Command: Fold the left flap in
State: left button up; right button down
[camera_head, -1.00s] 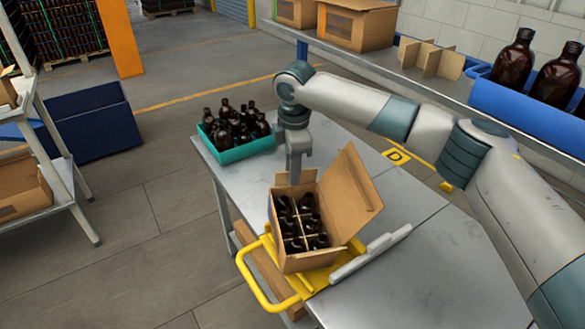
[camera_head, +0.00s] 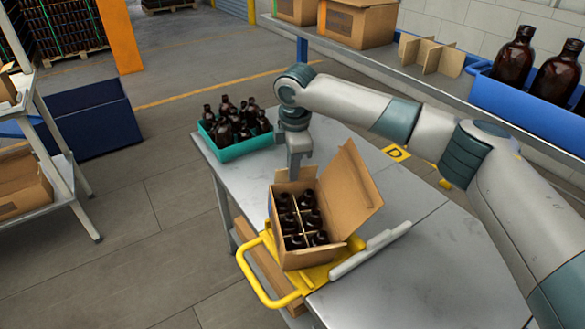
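An open cardboard box (camera_head: 300,261) stands on a yellow cradle (camera_head: 256,276) on the table. It holds several dark bottles (camera_head: 293,222) between card dividers. A large flap (camera_head: 352,193) stands up along its right side. A small piece of flap sticks out at the near right corner. I cannot clearly make out a flap on the left side. My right gripper (camera_head: 295,174) points down at the far edge of the box, by its far left corner. Its fingertips are partly hidden there, and whether they are open or shut does not show. My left gripper is not in view.
A teal crate (camera_head: 242,149) of bottles stands on the table (camera_head: 408,262) behind the box. A shelf at the back right carries cartons (camera_head: 356,26), a card divider (camera_head: 430,56) and a blue bin (camera_head: 520,108). The table right of the cradle is clear.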

jog(key=shift+s, duration=0.1)
jog(key=shift+s+d+t, duration=0.15)
jog(key=shift+s+t, duration=0.1)
jog(key=shift+t, duration=0.55)
jog(key=shift+s+f+t+y, duration=0.2)
jog(key=shift+s+t+y, duration=0.15)
jog(key=shift+t, duration=0.25)
jog(key=shift+s+d+f+t+y+b, duration=0.1)
jog(key=shift+s+f+t+y+b, duration=0.2)
jog(key=shift+t+b, duration=0.6)
jog(key=shift+s+t+b, duration=0.25)
jog(key=shift+t+b, duration=0.1)
jog(key=shift+t, duration=0.65)
jog(key=c, duration=2)
grip_release()
